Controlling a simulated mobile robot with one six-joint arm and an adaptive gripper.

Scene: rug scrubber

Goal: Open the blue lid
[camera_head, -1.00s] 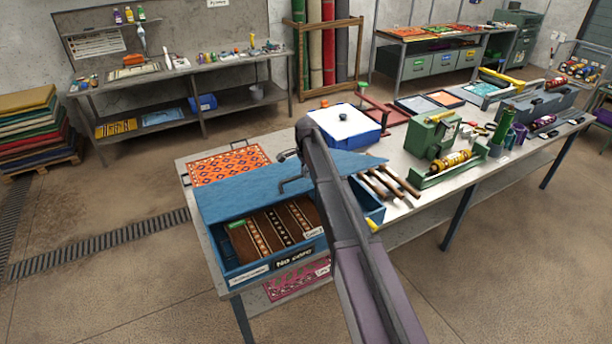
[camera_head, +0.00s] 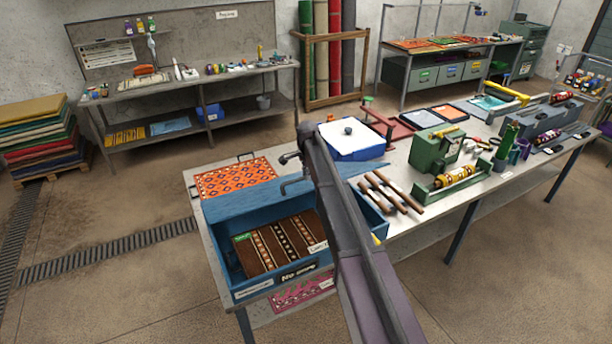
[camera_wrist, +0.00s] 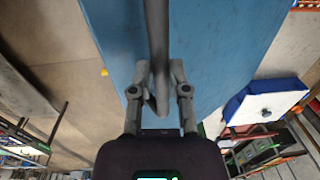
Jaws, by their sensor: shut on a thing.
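The blue lid (camera_head: 245,207) of the blue box (camera_head: 238,272) is raised and tilted in the head view, leaving the box's front part open to view. It fills the middle of the wrist view as a flat blue panel (camera_wrist: 215,45). A grey bar handle (camera_wrist: 157,45) runs along the lid between my fingers. My gripper (camera_wrist: 160,80) is shut on this handle. In the head view my arm hides part of the lid and the box's right side. A brown patterned rug piece (camera_head: 275,243) lies inside the box.
An orange patterned mat (camera_head: 236,180) lies behind the lid. A blue box with a white top (camera_head: 350,137) stands behind my arm. Several wooden-handled rods (camera_head: 390,192) lie to the right, with a green machine (camera_head: 436,145) beyond them.

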